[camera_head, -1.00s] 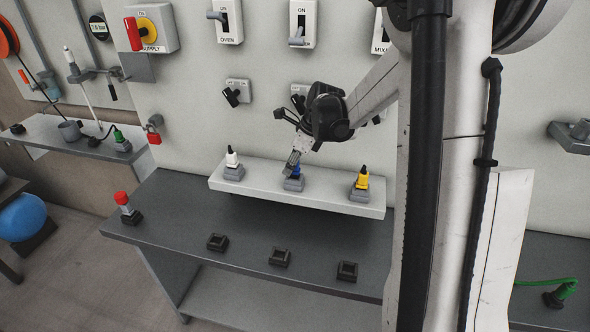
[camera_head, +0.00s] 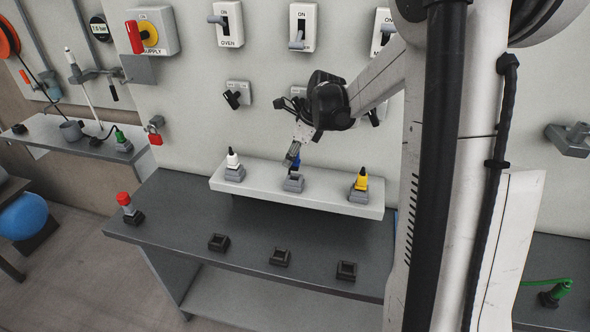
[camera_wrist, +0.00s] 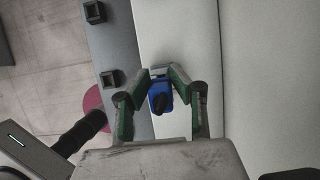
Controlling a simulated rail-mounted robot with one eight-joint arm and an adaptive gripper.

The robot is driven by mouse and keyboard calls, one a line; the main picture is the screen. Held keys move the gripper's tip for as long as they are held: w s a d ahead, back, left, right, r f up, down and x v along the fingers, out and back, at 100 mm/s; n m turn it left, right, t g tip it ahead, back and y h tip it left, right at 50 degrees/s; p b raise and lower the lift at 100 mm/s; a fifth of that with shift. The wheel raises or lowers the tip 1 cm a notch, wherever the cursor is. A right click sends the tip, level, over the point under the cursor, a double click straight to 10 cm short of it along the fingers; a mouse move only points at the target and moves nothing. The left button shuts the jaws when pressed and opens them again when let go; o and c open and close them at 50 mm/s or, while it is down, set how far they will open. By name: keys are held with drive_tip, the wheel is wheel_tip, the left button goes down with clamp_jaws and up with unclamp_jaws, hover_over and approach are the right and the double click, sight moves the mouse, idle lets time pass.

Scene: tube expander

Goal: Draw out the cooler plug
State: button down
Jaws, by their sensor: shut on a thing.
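A blue plug (camera_head: 296,161) is in my gripper (camera_head: 292,156), just above the middle grey socket (camera_head: 293,183) on the white shelf. In the wrist view the blue plug (camera_wrist: 160,93) with its dark end sits between the two green-padded fingers of my gripper (camera_wrist: 162,76), which are shut on it. The top of the middle socket now shows below the plug, and the plug looks clear of it. No label naming the cooler can be read. The fingers partly hide the plug in the head view.
A white plug (camera_head: 233,159) and a yellow plug (camera_head: 361,180) stand in sockets either side on the white shelf (camera_head: 325,194). Several empty black sockets (camera_head: 280,257) and a red plug (camera_head: 124,200) are on the grey bench (camera_head: 185,215). Switches (camera_head: 303,27) are on the wall above.

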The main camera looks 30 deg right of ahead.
drive_tip(key=shift+r+p, duration=0.9)
drive_tip(key=shift+r, duration=1.05)
